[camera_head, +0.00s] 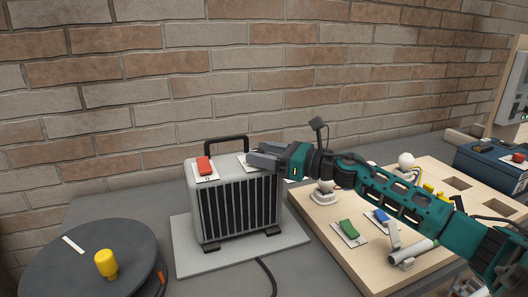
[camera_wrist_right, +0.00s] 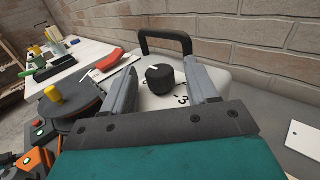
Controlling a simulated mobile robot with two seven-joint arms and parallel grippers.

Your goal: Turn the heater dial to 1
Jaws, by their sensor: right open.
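The heater (camera_head: 213,213) is a light grey box with a dark grille and a black top handle, standing on a grey plate. In the right wrist view, its black round dial (camera_wrist_right: 160,79) sits on the heater's top face, with a white mark on the knob's upper left and a printed 3 in front of it. My right gripper (camera_head: 262,160) is over the heater top. Its open fingers stand on either side of the dial; I cannot tell whether they touch it. In the head view the gripper hides the dial. My left gripper is not in view.
A red switch (camera_head: 204,166) sits on the heater top beside the handle (camera_head: 227,142). A dark reel with a yellow knob (camera_head: 106,264) is at left. A wooden board (camera_head: 330,222) with switches and bulbs lies under my right arm. A brick wall (camera_head: 200,80) is behind.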

